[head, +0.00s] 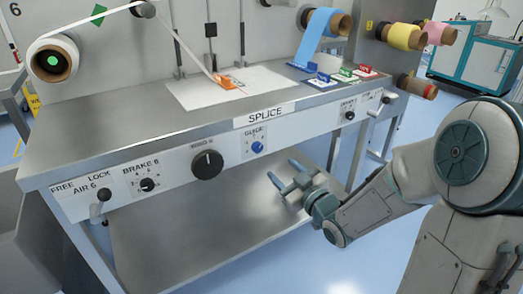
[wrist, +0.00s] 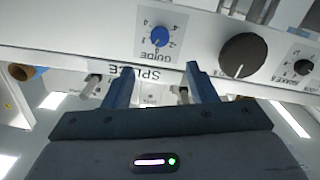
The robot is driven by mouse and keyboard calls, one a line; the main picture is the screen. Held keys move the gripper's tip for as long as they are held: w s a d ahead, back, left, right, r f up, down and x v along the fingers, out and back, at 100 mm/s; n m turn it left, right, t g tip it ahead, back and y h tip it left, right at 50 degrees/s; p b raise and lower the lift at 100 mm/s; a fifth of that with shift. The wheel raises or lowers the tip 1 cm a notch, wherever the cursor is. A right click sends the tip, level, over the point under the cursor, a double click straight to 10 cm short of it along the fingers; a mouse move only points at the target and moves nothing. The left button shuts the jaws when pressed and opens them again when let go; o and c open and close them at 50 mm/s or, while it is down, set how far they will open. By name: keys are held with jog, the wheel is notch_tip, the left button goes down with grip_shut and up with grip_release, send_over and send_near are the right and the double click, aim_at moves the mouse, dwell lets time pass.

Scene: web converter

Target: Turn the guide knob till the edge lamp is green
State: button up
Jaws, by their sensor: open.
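The blue guide knob (head: 257,147) sits on a white plate marked GUIDE on the bench's front panel, below the SPLICE label. In the wrist view the guide knob (wrist: 159,37) appears upside down with its scale, just beyond the fingertips and roughly centred between them. My gripper (head: 284,171) is in front of the panel, a little below and right of the knob. In the wrist view my gripper (wrist: 158,69) has its two blue fingers spread, with nothing between them and apart from the knob. I cannot pick out the edge lamp for certain in either view.
The metal benchtop (head: 110,130) is above, with an orange piece (head: 228,83) on a white sheet. A lower shelf (head: 190,235) lies beneath.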

aim_at(259, 148)
jog(key=b+x, duration=0.1)
jog(key=x, duration=1)
jog(key=shift+w+a+b, duration=0.25)
jog(key=shift+w+b, duration=0.05)
jog(key=shift+b, duration=0.05)
jog(key=c, duration=1)
